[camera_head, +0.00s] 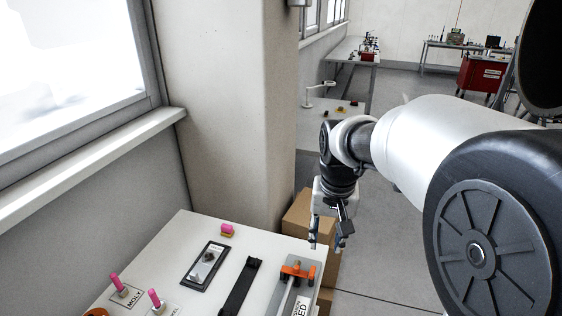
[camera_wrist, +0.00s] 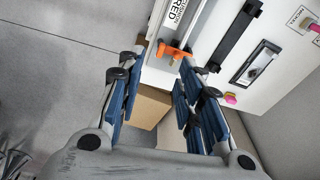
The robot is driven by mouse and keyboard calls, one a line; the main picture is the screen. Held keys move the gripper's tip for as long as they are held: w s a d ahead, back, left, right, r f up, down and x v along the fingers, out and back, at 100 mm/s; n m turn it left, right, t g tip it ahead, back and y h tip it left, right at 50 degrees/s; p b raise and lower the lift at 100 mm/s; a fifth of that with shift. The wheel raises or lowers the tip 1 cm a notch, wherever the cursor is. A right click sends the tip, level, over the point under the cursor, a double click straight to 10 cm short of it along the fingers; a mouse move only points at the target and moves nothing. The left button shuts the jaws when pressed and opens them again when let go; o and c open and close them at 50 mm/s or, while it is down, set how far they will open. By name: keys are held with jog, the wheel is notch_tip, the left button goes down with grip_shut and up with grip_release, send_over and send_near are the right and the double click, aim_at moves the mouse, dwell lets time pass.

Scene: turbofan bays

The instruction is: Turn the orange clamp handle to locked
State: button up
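The orange clamp handle (camera_head: 297,271) sits at the right end of the white bench top, on a grey metal fixture beside a label ending in "RED". In the wrist view the orange handle (camera_wrist: 174,51) shows just beyond my fingers, toward the upper middle. My gripper (camera_head: 328,243) hangs above and slightly behind the bench's right corner, fingers pointing down. In the wrist view my gripper (camera_wrist: 154,82) has its blue-padded fingers spread apart with nothing between them. The handle appears apart from the fingers. Part of the label is cut off.
The white bench top (camera_head: 215,228) carries a black bar (camera_head: 241,286), a dark plate with a grey lever (camera_head: 206,264), and pink-topped items (camera_head: 227,230). A cardboard box (camera_head: 297,217) stands on the floor behind the bench. A wall pillar (camera_head: 222,110) rises behind it. Open floor lies to the right.

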jog(key=m+g+p, duration=0.1)
jog(key=p, duration=0.2)
send_over(312, 272)
notch_tip(312, 272, down, 5)
jog(key=shift+m, duration=0.3)
notch_tip(312, 272, down, 18)
jog(key=b, duration=0.3)
jog(key=shift+f, duration=0.25)
jog(key=shift+c, duration=0.5)
grip_shut()
